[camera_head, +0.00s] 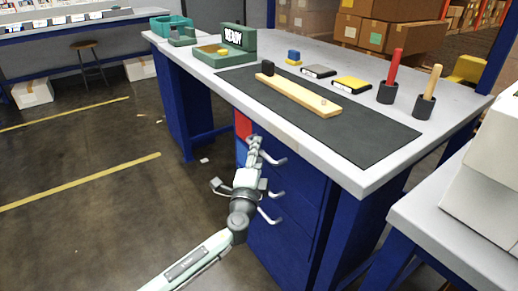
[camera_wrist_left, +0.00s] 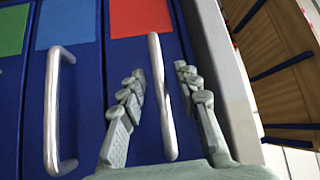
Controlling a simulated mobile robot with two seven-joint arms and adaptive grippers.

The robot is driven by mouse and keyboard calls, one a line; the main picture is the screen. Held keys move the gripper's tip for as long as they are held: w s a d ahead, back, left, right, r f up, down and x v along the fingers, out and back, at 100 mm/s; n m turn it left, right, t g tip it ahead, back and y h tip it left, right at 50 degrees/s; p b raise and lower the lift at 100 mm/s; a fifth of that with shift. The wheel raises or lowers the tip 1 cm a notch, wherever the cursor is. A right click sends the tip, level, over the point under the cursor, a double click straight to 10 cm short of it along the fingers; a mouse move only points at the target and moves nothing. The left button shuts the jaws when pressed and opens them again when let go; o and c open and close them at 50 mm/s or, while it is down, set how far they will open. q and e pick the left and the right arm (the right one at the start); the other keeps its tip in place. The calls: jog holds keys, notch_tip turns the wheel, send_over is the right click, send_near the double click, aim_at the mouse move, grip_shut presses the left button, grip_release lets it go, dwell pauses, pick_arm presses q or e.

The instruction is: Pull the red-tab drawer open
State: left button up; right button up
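The red tab (camera_head: 243,125) is on the top drawer of the blue cabinet under the workbench. In the left wrist view the red tab (camera_wrist_left: 140,16) is at top centre, with that drawer's silver bar handle (camera_wrist_left: 162,100) below it. The drawer looks shut, its front level with the others. My left gripper (camera_head: 255,145) is at this top handle. In the wrist view its fingers (camera_wrist_left: 160,88) are open, one on each side of the handle, with visible gaps between. My right gripper is in neither view.
Lower drawers have a blue tab (camera_wrist_left: 66,22) and a green tab (camera_wrist_left: 12,28), and similar handles, one (camera_wrist_left: 55,110) left of my fingers. The workbench top (camera_head: 367,180) overhangs the cabinet. A second table (camera_head: 450,225) stands at right. Floor left of the cabinet is open.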

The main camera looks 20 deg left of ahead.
pick_arm(q)
jog(key=shift+w, duration=0.35)
grip_shut()
